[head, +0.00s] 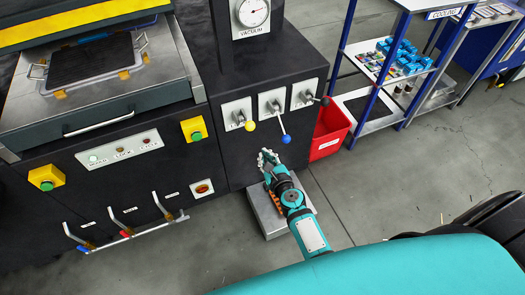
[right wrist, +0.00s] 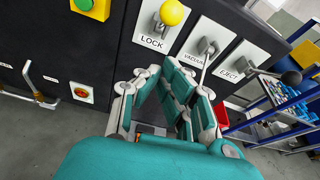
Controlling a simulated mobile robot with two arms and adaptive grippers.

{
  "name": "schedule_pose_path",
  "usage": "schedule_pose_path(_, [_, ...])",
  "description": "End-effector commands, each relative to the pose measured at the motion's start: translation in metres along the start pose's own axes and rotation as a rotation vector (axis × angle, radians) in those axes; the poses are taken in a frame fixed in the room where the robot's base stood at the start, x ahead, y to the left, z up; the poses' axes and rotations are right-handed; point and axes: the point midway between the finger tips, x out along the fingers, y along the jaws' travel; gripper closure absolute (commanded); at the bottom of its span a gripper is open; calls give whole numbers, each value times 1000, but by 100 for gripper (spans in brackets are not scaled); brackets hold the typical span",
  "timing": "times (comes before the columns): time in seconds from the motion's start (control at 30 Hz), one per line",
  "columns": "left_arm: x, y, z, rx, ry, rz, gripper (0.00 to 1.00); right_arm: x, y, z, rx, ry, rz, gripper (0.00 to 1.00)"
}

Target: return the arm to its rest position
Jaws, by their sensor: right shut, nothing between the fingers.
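My right gripper (head: 268,158) is in front of the black machine's lower panel, below the row of levers. It also shows in the right wrist view (right wrist: 160,70), shut with nothing between its fingers. The yellow-knobbed LOCK lever (head: 249,126) is up and left of it, apart from the fingers. The blue-knobbed VACUUM lever (head: 285,139) points down, just above and right of the gripper. In the right wrist view, the VACUUM lever's lower end is hidden behind the fingers. The black-knobbed EJECT lever (right wrist: 291,77) is farther right. My left gripper is not in view.
A grey block (head: 270,218) stands on the floor below my right forearm. A red bin (head: 331,131) and a blue-framed shelf (head: 372,95) are to the right. A press bed with a tray (head: 58,92) is at left. Open floor lies at the right.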

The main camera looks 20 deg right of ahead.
Motion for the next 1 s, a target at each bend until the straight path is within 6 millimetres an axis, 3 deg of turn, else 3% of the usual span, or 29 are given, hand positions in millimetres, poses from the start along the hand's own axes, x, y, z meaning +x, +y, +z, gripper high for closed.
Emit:
schedule_pose_path(0.53, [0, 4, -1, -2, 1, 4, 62, 0, 0, -1, -3, 1, 1, 100])
schedule_pose_path(0.63, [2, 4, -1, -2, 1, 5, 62, -2, 5, -16, -72, 25, 16, 100])
schedule_pose_path(0.77, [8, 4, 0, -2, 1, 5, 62, -12, 25, -74, -371, 114, 96, 100])
schedule_pose_path(0.87, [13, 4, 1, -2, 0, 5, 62, -32, 44, -142, -733, 198, 223, 100])
schedule_pose_path(1.0, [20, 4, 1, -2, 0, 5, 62, -77, 62, -239, -1257, 266, 468, 100])
